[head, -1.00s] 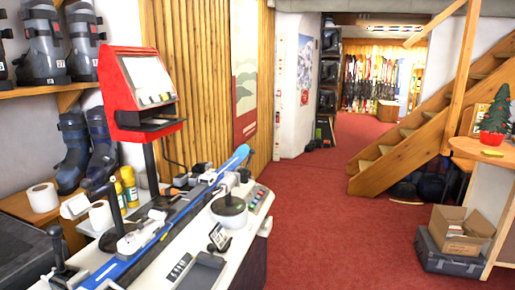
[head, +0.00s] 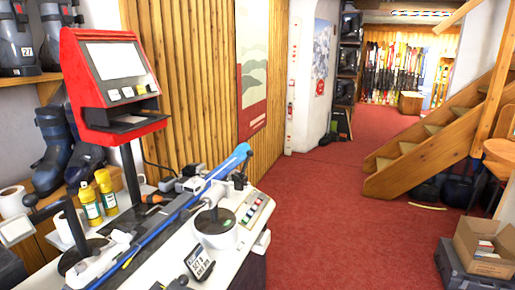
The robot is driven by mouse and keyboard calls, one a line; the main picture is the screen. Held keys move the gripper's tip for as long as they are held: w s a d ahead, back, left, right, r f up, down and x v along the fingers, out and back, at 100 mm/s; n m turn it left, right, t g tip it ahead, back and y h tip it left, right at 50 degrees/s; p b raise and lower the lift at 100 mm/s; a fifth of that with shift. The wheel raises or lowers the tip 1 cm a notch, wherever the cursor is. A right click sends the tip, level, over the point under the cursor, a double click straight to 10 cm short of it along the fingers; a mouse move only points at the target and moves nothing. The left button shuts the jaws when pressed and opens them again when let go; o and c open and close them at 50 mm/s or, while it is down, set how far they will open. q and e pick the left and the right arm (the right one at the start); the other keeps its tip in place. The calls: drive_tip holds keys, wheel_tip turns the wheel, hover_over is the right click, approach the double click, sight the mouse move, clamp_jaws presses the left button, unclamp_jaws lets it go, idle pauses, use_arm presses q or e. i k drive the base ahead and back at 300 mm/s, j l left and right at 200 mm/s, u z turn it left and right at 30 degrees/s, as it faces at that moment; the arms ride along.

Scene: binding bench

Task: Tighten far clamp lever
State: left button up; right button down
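A blue ski (head: 160,235) lies along the white bench, its raised tip at the far end. Grey and black clamp hardware (head: 205,190) grips or sits beside the ski towards that end; I cannot clearly make out its lever or how tight it is. A round white device (head: 215,228) with a dark top and an upright dark post stands just right of the ski. A nearer dark clamp post (head: 75,228) stands at the bench's near left. Neither of my grippers shows in the head view.
A red-framed screen terminal (head: 115,85) rises on a post behind the bench. Two yellow bottles (head: 98,200) and paper rolls (head: 13,203) stand at the left. Red carpet (head: 350,230) is open to the right, up to a cardboard box (head: 485,245) and wooden stairs (head: 430,150).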

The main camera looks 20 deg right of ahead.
sight(250, 153)
drive_tip(key=i+l, duration=0.2)
drive_tip(key=l, duration=0.15)
drive_tip(key=i+l, duration=0.2)
drive_tip(key=l, duration=0.2)
drive_tip(key=i+l, duration=0.45)
drive_tip(key=l, duration=0.3)
drive_tip(key=i+l, duration=0.2)
drive_tip(key=l, duration=0.15)
drive_tip(key=i+l, duration=0.2)
drive_tip(key=l, duration=0.2)
